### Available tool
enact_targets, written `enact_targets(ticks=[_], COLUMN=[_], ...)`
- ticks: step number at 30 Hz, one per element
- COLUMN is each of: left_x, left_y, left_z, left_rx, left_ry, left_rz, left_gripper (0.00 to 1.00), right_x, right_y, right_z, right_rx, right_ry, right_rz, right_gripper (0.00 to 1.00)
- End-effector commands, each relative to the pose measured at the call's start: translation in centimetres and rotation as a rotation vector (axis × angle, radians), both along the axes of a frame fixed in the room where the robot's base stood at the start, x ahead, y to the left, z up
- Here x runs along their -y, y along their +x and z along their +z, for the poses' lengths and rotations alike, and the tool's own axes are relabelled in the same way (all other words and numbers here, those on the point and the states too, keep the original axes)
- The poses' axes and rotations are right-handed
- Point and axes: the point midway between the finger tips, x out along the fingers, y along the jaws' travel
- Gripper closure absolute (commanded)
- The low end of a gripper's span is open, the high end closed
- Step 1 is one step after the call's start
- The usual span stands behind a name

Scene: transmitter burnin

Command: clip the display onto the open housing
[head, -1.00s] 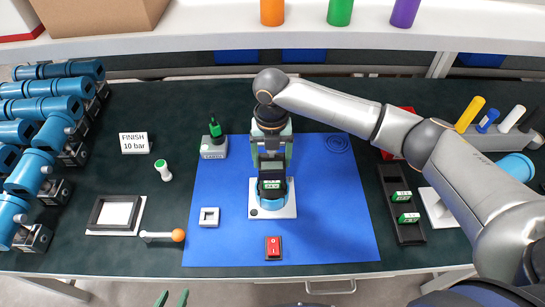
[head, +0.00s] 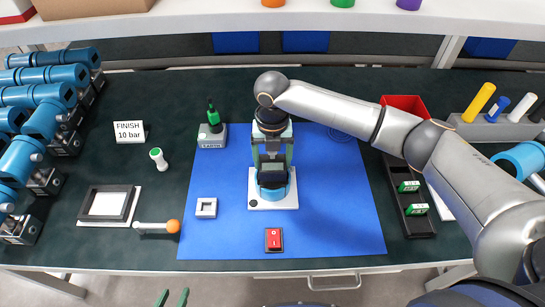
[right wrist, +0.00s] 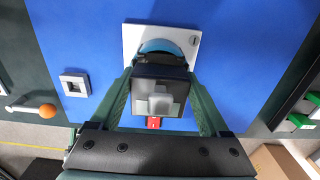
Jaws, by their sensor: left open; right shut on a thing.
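My right gripper (head: 272,166) reaches down from the right arm and is shut on the dark square display (head: 272,180). The display is tilted and covers much of the blue round housing (head: 281,194), which stands on a white square base (head: 288,203). In the right wrist view the display (right wrist: 158,98) sits between the green fingers, a pale cross shape on its dark face, with the blue housing (right wrist: 160,47) just beyond. I cannot tell whether display and housing touch. My left gripper (head: 171,299) is open and empty at the bottom edge, only its green fingertips showing.
Blue transmitters (head: 45,130) crowd the left.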

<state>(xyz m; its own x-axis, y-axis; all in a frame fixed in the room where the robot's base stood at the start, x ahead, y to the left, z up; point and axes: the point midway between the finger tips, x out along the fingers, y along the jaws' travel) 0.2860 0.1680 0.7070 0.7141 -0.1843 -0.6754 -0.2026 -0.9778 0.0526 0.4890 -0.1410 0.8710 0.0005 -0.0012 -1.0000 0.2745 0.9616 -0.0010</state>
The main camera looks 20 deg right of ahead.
Motion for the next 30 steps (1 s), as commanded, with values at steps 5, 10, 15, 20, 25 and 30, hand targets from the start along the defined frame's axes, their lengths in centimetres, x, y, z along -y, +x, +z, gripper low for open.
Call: enact_targets(ticks=[5,10,15,20,25,30], left_x=[0.0,0.0,0.0,0.0,0.0,0.0], left_y=[0.0,0.0,0.1,0.1,0.1,0.1], left_z=[0.0,0.1,0.4,0.7,1.1,1.1], left_rx=[0.001,0.002,0.002,0.002,0.002,0.003], left_ry=[0.000,0.000,0.000,0.000,-0.001,-0.001], left_rz=[0.000,0.000,0.000,0.000,0.001,0.001], left_gripper=[0.50,0.50,0.50,0.50,0.50,0.50], right_x=[0.0,0.0,0.0,0.0,0.0,0.0], right_y=[0.0,0.0,0.0,0.0,0.0,0.0], right_z=[0.0,0.0,0.1,0.1,0.1,0.0], right_rx=[0.000,0.000,0.000,0.000,0.000,0.000], right_ry=[0.000,0.000,0.000,0.000,-0.001,0.000], right_rz=[0.000,0.000,0.000,0.000,0.000,0.001], right_gripper=[0.75,0.75,0.75,0.75,0.75,0.75])
